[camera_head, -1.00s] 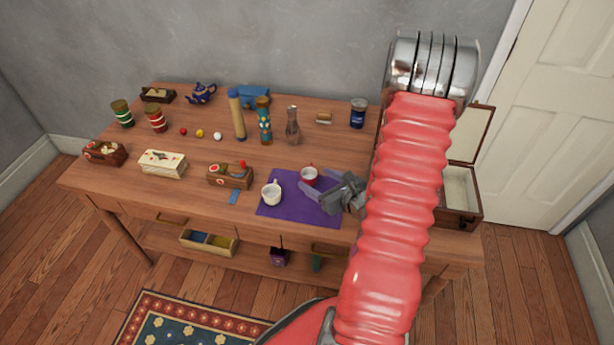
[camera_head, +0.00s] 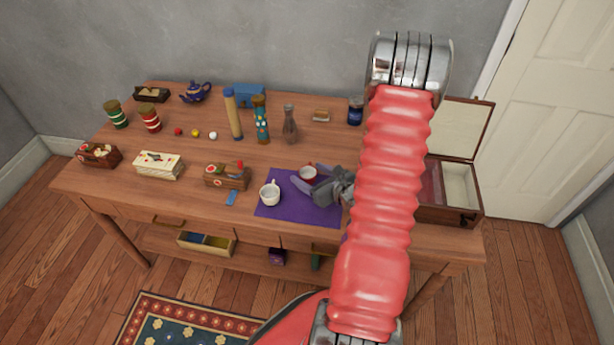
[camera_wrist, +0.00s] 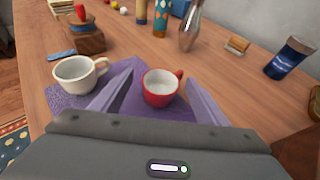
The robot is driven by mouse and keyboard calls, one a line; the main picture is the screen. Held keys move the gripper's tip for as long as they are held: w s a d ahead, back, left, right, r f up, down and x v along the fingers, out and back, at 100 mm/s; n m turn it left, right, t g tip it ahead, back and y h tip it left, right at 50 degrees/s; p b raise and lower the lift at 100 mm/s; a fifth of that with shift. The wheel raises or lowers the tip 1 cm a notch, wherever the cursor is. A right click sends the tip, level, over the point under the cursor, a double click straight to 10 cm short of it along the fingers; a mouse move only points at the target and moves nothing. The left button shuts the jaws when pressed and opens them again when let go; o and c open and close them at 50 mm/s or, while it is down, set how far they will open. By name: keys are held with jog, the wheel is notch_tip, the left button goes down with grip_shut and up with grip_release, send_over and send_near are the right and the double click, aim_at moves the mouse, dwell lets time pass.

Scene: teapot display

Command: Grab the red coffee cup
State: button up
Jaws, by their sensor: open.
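The red coffee cup (camera_wrist: 161,92) has a white inside and stands upright on the purple mat (camera_head: 285,207). In the wrist view its handle points to the upper right. It also shows in the head view (camera_head: 308,174), partly hidden by my gripper. My gripper (camera_wrist: 152,92) is open in the wrist view, with one finger on each side of the cup. I cannot tell whether either finger touches it. In the head view my gripper (camera_head: 301,178) reaches the cup from the right.
A white cup (camera_head: 270,196) stands on the mat left of the red cup, close to the left finger. A wooden box with a red knob (camera_head: 228,176) is farther left. A metal vase (camera_head: 290,125) and a blue can (camera_head: 355,112) stand behind. An open case (camera_head: 455,190) is at the right.

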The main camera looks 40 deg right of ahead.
aim_at(310, 184)
dwell(0.3)
jog(key=c, duration=1.2)
jog(key=shift+o, duration=0.2)
jog(key=shift+r, duration=0.15)
notch_tip(310, 184, up, 10)
dwell(0.7)
